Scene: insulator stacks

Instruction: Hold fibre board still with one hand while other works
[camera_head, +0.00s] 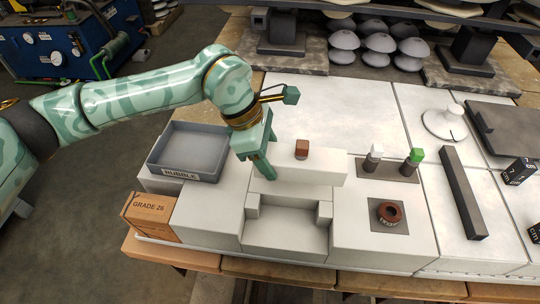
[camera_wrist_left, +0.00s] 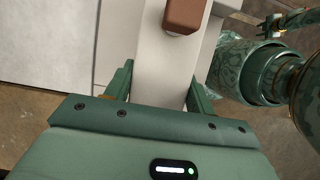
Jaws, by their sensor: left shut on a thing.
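A long white block, which I take to be the fibre board (camera_head: 325,168), lies across the pale work blocks in the middle of the head view. A small brown block (camera_head: 302,148) sits on or just behind its top edge. My left gripper (camera_head: 261,170) reaches down at the board's left end and is shut on it. In the left wrist view the gripper's fingers (camera_wrist_left: 160,92) stand on both sides of the white board (camera_wrist_left: 158,62), with the brown block (camera_wrist_left: 186,14) beyond. The fingers hide part of the board's left end. My right gripper is not in view.
A brown ring (camera_head: 389,212) sits on a grey pad. White and green-topped pegs (camera_head: 413,160) stand behind it. A dark bar (camera_head: 463,192) lies right. The surface behind the board is clear.

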